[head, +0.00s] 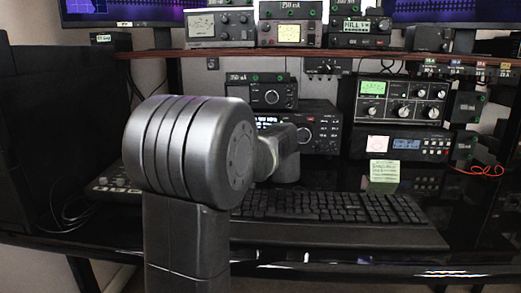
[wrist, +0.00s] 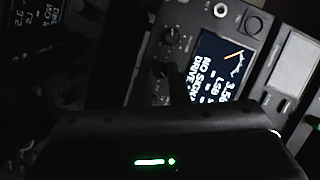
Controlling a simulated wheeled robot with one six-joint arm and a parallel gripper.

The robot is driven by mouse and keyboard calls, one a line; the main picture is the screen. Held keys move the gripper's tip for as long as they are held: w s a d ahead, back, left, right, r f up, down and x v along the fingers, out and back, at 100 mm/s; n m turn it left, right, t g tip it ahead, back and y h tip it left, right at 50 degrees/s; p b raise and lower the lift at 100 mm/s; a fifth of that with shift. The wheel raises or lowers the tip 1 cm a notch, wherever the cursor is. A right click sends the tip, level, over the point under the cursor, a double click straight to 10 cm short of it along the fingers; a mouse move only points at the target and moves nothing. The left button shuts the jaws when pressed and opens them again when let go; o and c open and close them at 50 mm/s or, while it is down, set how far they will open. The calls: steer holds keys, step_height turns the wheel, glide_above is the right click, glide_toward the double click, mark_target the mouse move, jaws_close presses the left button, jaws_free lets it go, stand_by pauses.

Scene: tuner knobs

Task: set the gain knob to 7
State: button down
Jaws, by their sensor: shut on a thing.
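In the head view my arm reaches toward a black radio (head: 325,125) on the desk, and its near links hide my gripper and the radio's left part. In the wrist view the radio front (wrist: 150,22) is tilted, with a lit screen (wrist: 222,62) reading partly "LSB", "NO SIGNAL" and "DRIVE". A small dark knob (wrist: 172,37) is clear of my gripper. My gripper (wrist: 172,88) is dark against the panel and shut on a small knob near the screen's left side. That knob is mostly hidden. I cannot read its label or setting, nor confirm which is the gain knob.
A keyboard (head: 330,207) lies on the desk in front. A green-screened unit (head: 400,101) and a unit with a blue display (head: 400,144) stand to the right. A shelf (head: 340,53) with several meters runs above. A black cabinet (head: 60,140) stands at the left.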

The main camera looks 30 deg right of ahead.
stand_by(0.3)
steer(key=c, duration=1.4)
jaws_free()
steer(key=shift+s, duration=0.1)
steer(key=p+v, duration=0.2)
steer(key=v, duration=1.1)
steer(key=shift+r, duration=0.1)
steer(key=shift+s, duration=0.35)
steer(key=shift+c, duration=0.4)
